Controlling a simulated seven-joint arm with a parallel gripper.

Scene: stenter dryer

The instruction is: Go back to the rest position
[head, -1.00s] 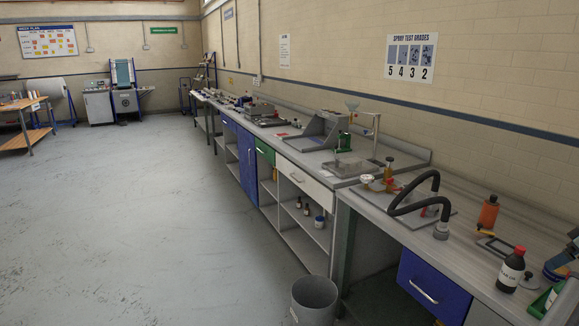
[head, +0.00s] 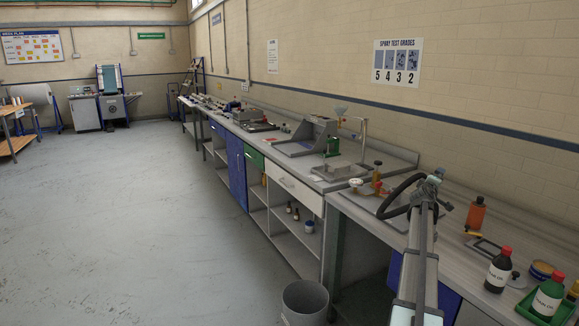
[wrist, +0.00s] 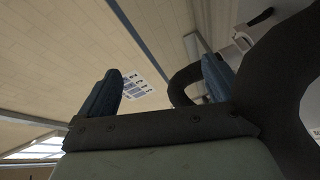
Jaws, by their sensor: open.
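My gripper (wrist: 160,78) shows in the wrist view as two blue fingers standing apart, with nothing held between them. Beyond the fingers are the tan brick wall and, at a slant, the spray test grades poster (wrist: 137,86). A thick black hose (wrist: 262,68) curves close by the right finger; I cannot tell whether they touch. In the head view my arm rises from the lower right, its upper end in front of the black hose (head: 391,200). The fingers are too small to make out there.
The long bench (head: 352,211) runs along the wall. A grey bin (head: 305,300) stands on the floor.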

